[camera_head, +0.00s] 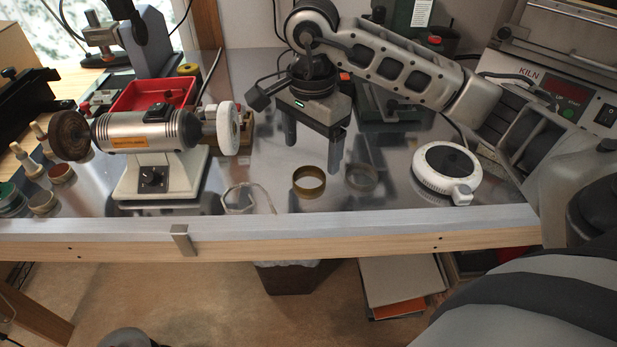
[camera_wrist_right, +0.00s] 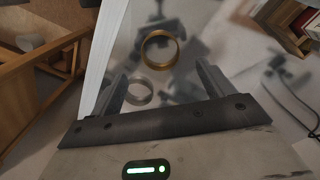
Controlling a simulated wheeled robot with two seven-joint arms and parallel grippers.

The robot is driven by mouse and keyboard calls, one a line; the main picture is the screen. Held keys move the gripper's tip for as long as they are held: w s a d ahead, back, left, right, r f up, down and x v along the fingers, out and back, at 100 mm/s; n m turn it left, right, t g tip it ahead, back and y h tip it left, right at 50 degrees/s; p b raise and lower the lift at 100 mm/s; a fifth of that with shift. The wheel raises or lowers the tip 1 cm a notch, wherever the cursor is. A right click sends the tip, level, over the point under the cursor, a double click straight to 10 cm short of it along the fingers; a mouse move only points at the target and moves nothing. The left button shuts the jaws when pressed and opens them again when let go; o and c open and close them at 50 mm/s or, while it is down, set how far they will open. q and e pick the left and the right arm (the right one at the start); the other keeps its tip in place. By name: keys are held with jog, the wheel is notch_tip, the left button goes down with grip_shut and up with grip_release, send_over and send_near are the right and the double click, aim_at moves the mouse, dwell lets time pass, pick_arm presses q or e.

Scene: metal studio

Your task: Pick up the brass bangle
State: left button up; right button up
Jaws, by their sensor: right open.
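The brass bangle (camera_head: 309,193) is a plain gold-brown ring lying on the metal bench top, near the front edge. A second, duller grey ring (camera_head: 361,188) lies just to its right. My right gripper (camera_head: 312,155) points down with its two fingers apart and empty. In the head view it is above and slightly behind the bangle, not touching it. In the right wrist view the brass bangle (camera_wrist_right: 160,67) is ahead of my right gripper (camera_wrist_right: 162,78), and the grey ring (camera_wrist_right: 138,101) is near the left finger. My left gripper is not visible.
A polishing motor (camera_head: 150,132) with two wheels stands left of the rings. A white round device (camera_head: 432,188) sits to the right, and a kiln (camera_head: 545,90) stands farther right. The wooden bench edge (camera_head: 320,244) runs in front.

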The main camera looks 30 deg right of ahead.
aim_at(309, 182)
jog(key=shift+a+f+p, duration=0.15)
jog(key=shift+f+p, duration=0.55)
jog(key=shift+f, duration=2.1)
jog(key=c, duration=1.1)
